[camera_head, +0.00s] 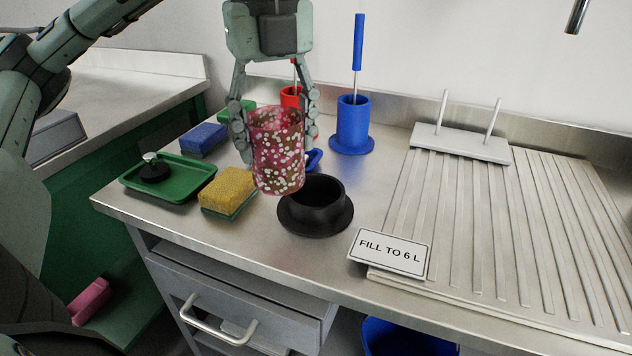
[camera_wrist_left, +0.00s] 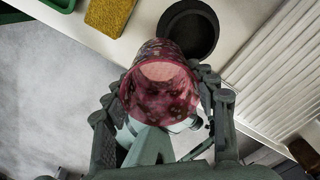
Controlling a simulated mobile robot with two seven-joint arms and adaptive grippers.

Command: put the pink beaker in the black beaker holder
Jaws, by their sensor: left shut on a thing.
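The pink beaker (camera_head: 277,150), speckled with white and dark spots, is upright in my left gripper (camera_head: 275,115), whose fingers are shut on its two sides. The holder is a round black cup on a wide flange and looks empty. In the left wrist view the beaker (camera_wrist_left: 162,85) sits between the fingers, and the holder (camera_wrist_left: 190,30) shows beyond it, partly covered by the beaker. My right gripper is not in view.
A blue sponge (camera_head: 203,138), a red holder (camera_head: 291,98) and a blue holder (camera_head: 352,125) stand behind. A sign (camera_head: 389,254) and ribbed drainboard (camera_head: 480,230) lie right.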

